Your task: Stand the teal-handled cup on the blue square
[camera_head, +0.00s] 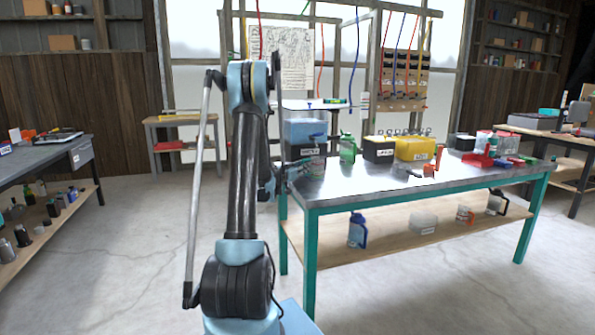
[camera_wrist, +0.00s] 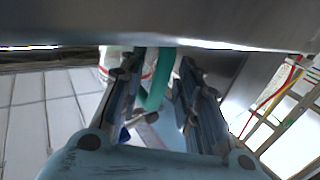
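In the wrist view, a teal handle (camera_wrist: 157,80) stands between the two fingers of my gripper (camera_wrist: 160,75). A pale body with a red band (camera_wrist: 104,70) shows behind the left finger and looks like part of the same cup, mostly hidden. The fingers are apart, with a visible gap to the right of the handle, so no firm hold shows. In the head view, my gripper (camera_head: 288,180) is at the left end of the metal-topped table (camera_head: 345,186), partly hidden by my arm. I cannot identify the blue square in either view.
Open floor lies in front.

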